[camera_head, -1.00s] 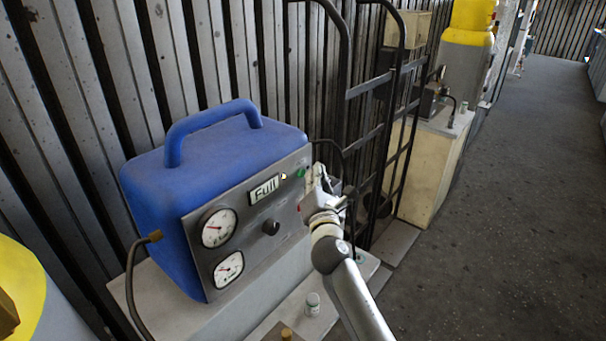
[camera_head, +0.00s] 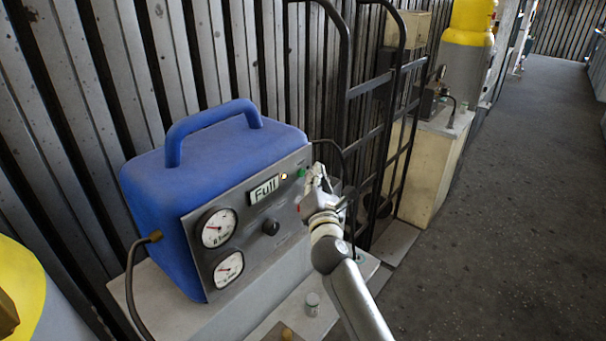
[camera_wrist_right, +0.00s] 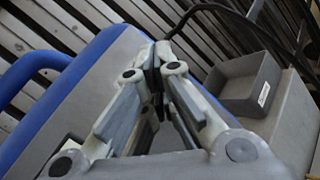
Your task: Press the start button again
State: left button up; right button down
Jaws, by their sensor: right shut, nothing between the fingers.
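The blue machine (camera_head: 215,165) has a grey front panel with a display (camera_head: 264,190) reading "Full". An amber lamp (camera_head: 284,176) is lit beside the display. A small green button (camera_head: 302,173) shows near the panel's upper right corner; its lettering is too small to read. My right gripper (camera_head: 318,172) is in front of this corner, just right of the green button, shut and empty. Its fingertips hide part of the panel there. In the right wrist view the closed fingertips (camera_wrist_right: 157,52) are near the panel's edge; contact cannot be told. My left gripper is not in view.
Two gauges (camera_head: 216,228) and a black knob (camera_head: 271,228) are on the panel. A hand truck (camera_head: 372,140) stands close behind my right gripper. A small white-capped bottle (camera_head: 312,304) stands in front. A grey open box (camera_wrist_right: 245,84) is beside the machine. The floor at right is clear.

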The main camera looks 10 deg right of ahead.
jog(key=shift+w+a, duration=0.3)
dwell(0.5)
jog(key=shift+s+d, duration=0.3)
jog(key=shift+s, duration=0.1)
jog(key=shift+p, duration=0.35)
jog(key=s+d+p, duration=0.1)
jog(key=s+d, duration=0.1)
jog(key=s+d+p, duration=0.1)
jog(key=s, duration=0.1)
jog(key=shift+s+d, duration=0.35)
dwell(0.5)
